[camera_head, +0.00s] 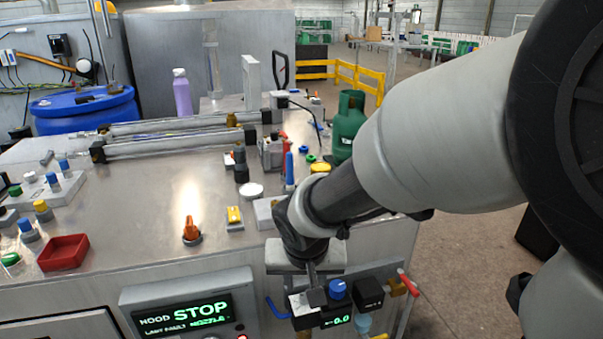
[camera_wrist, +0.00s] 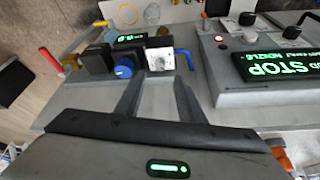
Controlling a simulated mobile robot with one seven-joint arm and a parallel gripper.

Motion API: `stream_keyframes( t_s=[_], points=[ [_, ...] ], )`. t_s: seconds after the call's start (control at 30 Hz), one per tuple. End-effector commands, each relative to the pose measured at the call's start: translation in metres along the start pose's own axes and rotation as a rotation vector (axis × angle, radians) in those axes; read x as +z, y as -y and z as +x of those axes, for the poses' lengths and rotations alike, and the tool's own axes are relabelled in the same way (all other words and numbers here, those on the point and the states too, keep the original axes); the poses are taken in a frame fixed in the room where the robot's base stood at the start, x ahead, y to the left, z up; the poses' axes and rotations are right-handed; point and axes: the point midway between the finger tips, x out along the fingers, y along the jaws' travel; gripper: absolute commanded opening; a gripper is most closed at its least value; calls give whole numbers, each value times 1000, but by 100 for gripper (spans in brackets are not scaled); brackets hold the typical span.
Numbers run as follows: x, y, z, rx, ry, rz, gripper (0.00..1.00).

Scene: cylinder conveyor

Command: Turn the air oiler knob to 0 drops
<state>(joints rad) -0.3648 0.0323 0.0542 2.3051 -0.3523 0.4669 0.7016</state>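A blue knob (camera_head: 337,289) sits on top of a dark air unit (camera_head: 320,311) on the front side of the machine. It also shows in the wrist view (camera_wrist: 124,68), with a white-faced gauge (camera_wrist: 160,58) beside it. I cannot tell for sure that this blue knob is the oiler's. A small green display below the knob appears to read 0.0. My gripper (camera_head: 313,284) hangs just above and left of the knob. In the wrist view its two fingers (camera_wrist: 157,85) are spread apart with nothing between them, short of the gauge and the knob.
A screen reading STOP (camera_head: 186,317) is left of the air unit. A blue lever (camera_head: 277,308) and a red-handled valve (camera_head: 408,283) flank the unit. The metal tabletop (camera_head: 130,225) above holds cylinders, a red tray (camera_head: 63,252) and several buttons.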

Motion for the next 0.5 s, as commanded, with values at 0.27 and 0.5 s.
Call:
stream_keyframes(
  t_s=[0.27,0.5],
  points=[
    [2,0,56,1,2,-1,35],
    [0,0,74,0,0,-1,35]
  ],
)
